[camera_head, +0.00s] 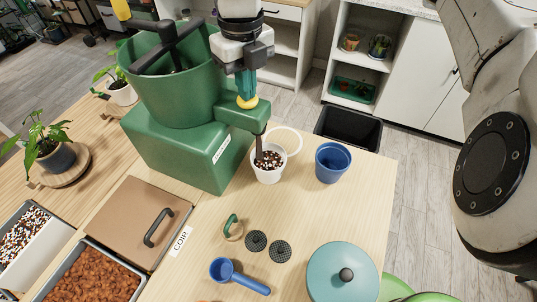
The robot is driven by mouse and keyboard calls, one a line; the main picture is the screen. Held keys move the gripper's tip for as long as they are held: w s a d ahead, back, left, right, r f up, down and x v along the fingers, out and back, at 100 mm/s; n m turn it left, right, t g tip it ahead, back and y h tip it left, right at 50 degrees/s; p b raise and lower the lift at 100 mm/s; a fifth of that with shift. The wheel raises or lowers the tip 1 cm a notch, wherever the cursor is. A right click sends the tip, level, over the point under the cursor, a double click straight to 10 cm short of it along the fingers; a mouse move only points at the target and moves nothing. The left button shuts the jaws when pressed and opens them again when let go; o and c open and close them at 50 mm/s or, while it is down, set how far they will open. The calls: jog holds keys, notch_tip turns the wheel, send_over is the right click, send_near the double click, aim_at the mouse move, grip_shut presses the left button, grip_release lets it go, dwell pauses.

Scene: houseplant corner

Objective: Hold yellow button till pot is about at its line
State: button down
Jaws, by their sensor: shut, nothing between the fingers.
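A green soil dispenser (178,152) stands at the table's back, with a round green hopper (172,92) on top. My gripper (244,97) points down over the dispenser's side arm, its fingers shut, at the yellow button (247,102). The fingertips look to be at the button; whether they press it I cannot tell. A dark spout (259,146) comes down from the arm. The white pot (268,175) stands upright under it with a dark, white and brown mix inside. The mix appears near the rim; I cannot make out the line.
A blue pot (332,162) stands right of the white pot. A blue scoop (238,276), mesh discs (256,241) and a teal lid (343,278) are in front. A box labelled COIR (118,232) and plants are left. Bare wood lies between.

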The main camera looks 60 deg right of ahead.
dwell(0.5)
notch_tip(320, 180, up, 5)
jog(key=shift+r+p, duration=0.1)
jog(key=shift+p, duration=0.95)
